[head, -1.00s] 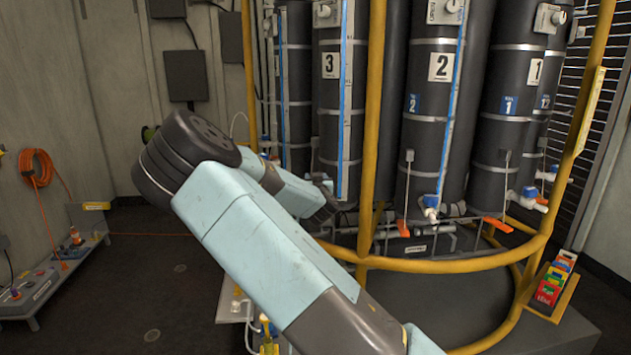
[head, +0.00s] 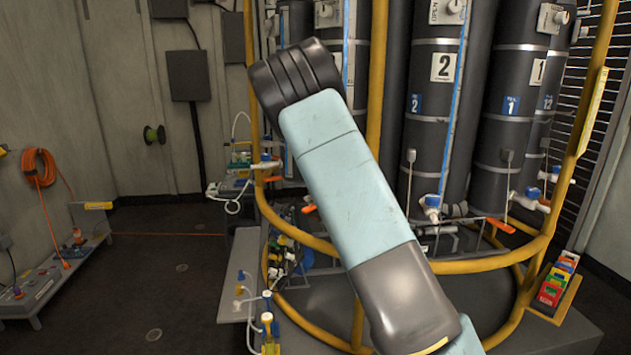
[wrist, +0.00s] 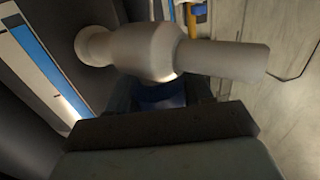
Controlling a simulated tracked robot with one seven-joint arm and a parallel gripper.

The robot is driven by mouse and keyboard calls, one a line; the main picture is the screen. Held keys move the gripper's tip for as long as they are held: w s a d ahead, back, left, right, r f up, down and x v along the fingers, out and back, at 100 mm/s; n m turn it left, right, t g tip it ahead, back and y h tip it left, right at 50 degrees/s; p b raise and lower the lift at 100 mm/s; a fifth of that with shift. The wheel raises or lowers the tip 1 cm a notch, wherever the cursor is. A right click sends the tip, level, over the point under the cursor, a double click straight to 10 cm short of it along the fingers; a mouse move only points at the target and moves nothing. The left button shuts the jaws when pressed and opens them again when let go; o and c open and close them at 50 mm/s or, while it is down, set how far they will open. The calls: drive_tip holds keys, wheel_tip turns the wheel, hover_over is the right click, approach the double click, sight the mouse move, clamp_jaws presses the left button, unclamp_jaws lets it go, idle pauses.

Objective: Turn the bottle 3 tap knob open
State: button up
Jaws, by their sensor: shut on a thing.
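In the wrist view a pale grey tap body (wrist: 150,50) with a spout pointing right crosses the picture. Below it, a blue knob (wrist: 162,95) sits between the dark fingers of my gripper (wrist: 163,100), which is shut on it. Much of the knob is hidden by the tap body and the gripper, so its turn angle cannot be told. A dark bottle wall (wrist: 25,115) with a blue and white strip is at the left. In the head view my arm covers bottle 3's number label and tap, and my gripper is hidden.
A yellow rail (head: 470,265) with upright posts rings the bottles. Bottle 2 (head: 428,110) stands to the right, with a blue-knobbed tap (head: 432,203). A bench with tubing and small bottles (head: 240,275) is at lower left.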

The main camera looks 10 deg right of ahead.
drive_tip(key=shift+a, duration=0.1)
idle(0.4)
drive_tip(key=o, duration=1)
drive_tip(key=shift+c, duration=0.2)
drive_tip(key=s+d, duration=0.2)
drive_tip(key=s, duration=1.1)
drive_tip(key=shift+s, duration=0.35)
drive_tip(key=shift+f, duration=0.15)
